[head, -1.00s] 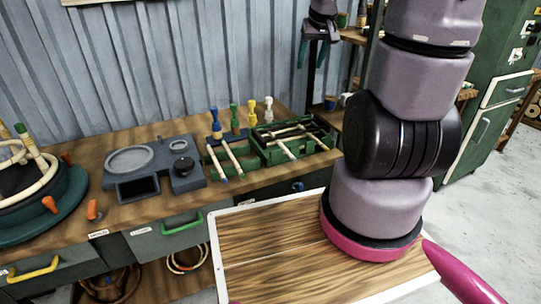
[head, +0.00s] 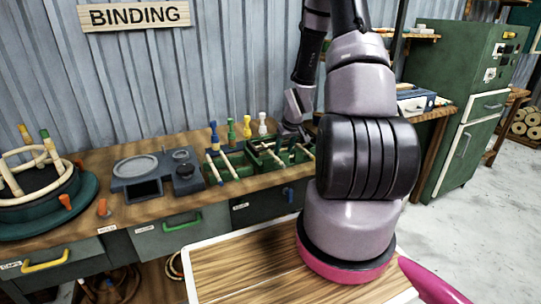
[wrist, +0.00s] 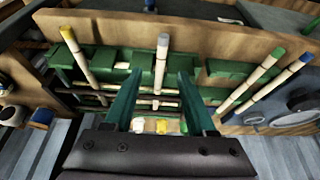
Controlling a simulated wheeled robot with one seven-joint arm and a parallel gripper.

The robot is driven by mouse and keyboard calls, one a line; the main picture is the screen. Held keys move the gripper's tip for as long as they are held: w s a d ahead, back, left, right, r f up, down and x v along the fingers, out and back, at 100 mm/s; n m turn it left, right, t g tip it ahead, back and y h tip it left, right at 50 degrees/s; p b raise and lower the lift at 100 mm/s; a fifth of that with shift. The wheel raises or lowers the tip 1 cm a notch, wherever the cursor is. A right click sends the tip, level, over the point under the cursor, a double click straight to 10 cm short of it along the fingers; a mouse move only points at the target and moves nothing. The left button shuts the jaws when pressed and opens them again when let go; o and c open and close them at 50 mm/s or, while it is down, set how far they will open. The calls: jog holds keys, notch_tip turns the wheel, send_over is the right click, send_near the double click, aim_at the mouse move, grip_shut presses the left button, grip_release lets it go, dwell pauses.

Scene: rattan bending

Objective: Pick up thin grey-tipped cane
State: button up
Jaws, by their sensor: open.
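A pale cane with a greyish-white tip (wrist: 163,58) lies across the green rack (wrist: 218,70). In the wrist view its tipped end points away from my gripper (wrist: 160,75). My gripper is open and empty, and its two green fingers appear on either side of this cane's line. I cannot tell how far above it they are. In the head view my gripper (head: 293,131) is over the back of the rack (head: 240,170), and a pale cane (head: 272,158) lies there to its left. The cane's tip colour is too small to tell in that view.
In the wrist view a yellow-tipped cane (wrist: 76,58) lies to the left, and green-tipped (wrist: 252,80) and blue-tipped (wrist: 275,85) canes to the right. Several coloured bottles, including a white one (head: 262,125), stand behind the rack. A grey device (head: 155,172) is beside it.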

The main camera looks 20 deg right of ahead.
aim_at(279, 160)
jog(key=x, duration=0.6)
jog(key=shift+w+a+r, duration=0.1)
jog(key=shift+w+r, duration=0.05)
jog(key=shift+w, duration=0.05)
grip_shut()
